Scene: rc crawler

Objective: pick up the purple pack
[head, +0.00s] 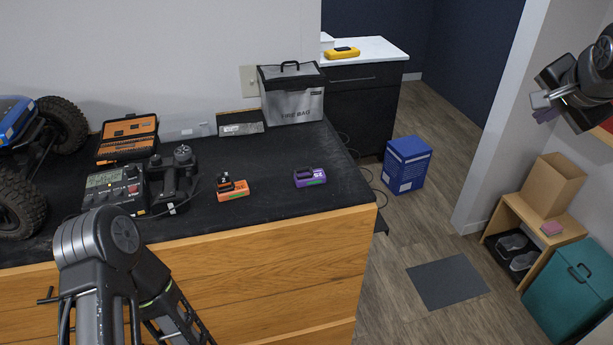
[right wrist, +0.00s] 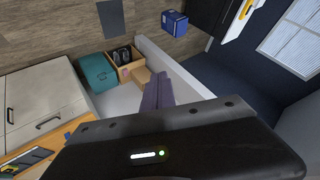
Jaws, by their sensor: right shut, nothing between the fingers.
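The purple pack (head: 310,177) lies on the black mat of the workbench (head: 290,225), near its right end. It has a dark loop-like top and a green strip on its front. My right gripper (head: 541,104) is raised at the upper right of the head view, far from the pack and beyond the bench's right end. In the right wrist view its fingers (right wrist: 157,92) are together with nothing between them. The pack does not show in that view. My left arm comes in at the lower left of the head view, but its gripper is out of the picture.
An orange pack (head: 233,190) sits left of the purple one. A charger (head: 113,190), a controller (head: 174,178), a screwdriver case (head: 128,140) and the crawler (head: 18,115) fill the left. A grey fire bag (head: 292,95) stands behind. The mat around the purple pack is clear.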

